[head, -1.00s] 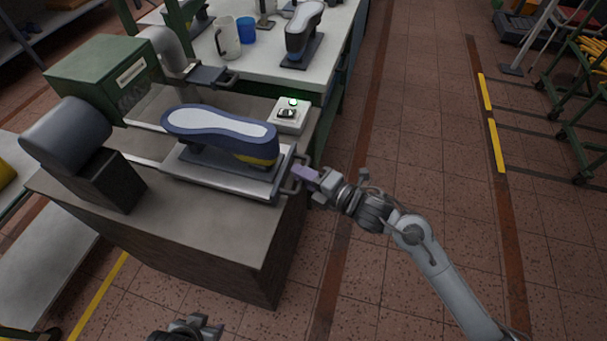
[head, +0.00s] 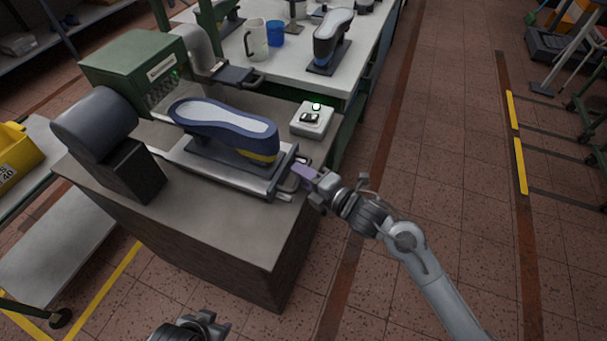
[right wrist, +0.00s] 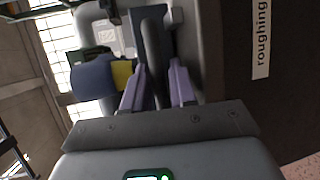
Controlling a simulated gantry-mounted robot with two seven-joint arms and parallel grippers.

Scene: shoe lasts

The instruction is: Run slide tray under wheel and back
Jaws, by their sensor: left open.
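The slide tray (head: 236,174) is a grey metal plate on rails on the bench, with a blue shoe last (head: 222,121) with a pale sole face lying on it. A dark, rough part, which looks like the wheel (head: 165,95), shows below the green housing (head: 135,65), close to the last's left end. My right gripper (head: 303,172) is at the handle on the tray's right end. In the right wrist view, its purple fingers (right wrist: 160,85) stand on either side of a dark bar and appear shut on it. My left gripper (head: 207,320) is open and empty at the bottom edge.
A grey motor drum (head: 95,125) stands on the bench's left. A small control box (head: 311,120) sits behind the handle. The white table (head: 285,65) behind carries a mug (head: 257,40), a blue cup (head: 275,33) and another last (head: 332,35).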

